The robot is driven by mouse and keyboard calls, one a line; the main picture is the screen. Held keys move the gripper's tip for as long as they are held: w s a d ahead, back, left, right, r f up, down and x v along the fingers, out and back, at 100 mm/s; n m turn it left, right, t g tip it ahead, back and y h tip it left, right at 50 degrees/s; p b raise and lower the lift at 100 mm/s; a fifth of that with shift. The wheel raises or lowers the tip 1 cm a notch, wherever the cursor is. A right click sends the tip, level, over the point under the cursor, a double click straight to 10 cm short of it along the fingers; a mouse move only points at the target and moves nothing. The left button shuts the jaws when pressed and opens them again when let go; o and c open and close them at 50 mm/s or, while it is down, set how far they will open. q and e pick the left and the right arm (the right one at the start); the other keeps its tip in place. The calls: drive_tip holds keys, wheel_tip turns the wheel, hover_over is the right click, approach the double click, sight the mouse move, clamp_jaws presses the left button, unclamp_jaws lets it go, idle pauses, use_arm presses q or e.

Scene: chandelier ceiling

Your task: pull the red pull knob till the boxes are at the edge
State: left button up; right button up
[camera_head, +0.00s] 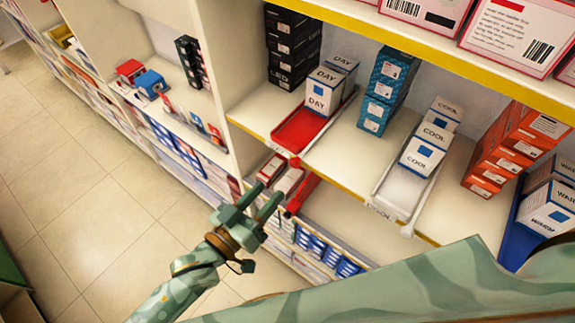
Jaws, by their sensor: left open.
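The red pusher tray (297,133) lies on the upper shelf with its front end at the yellow edge. A small red pull knob (295,162) shows at that front end. White and blue DAY boxes (322,92) stand at the back of the tray, and the front part of the tray is bare. My left gripper (269,193) is open and empty, below and left of the knob in the picture and apart from it. My right gripper is not in view.
A white tray (404,190) with COOL boxes (427,145) stands to the right. Teal boxes (385,90) stand between the trays, orange boxes (513,145) farther right. A lower shelf holds small cartons (325,250). The aisle floor (100,190) is clear.

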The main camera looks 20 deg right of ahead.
sight(293, 165)
use_arm(q)
drive_tip(key=x, duration=0.8)
drive_tip(key=shift+w+d, duration=0.15)
drive_tip(key=shift+d, duration=0.05)
drive_tip(key=shift+a, duration=0.1)
clamp_jaws()
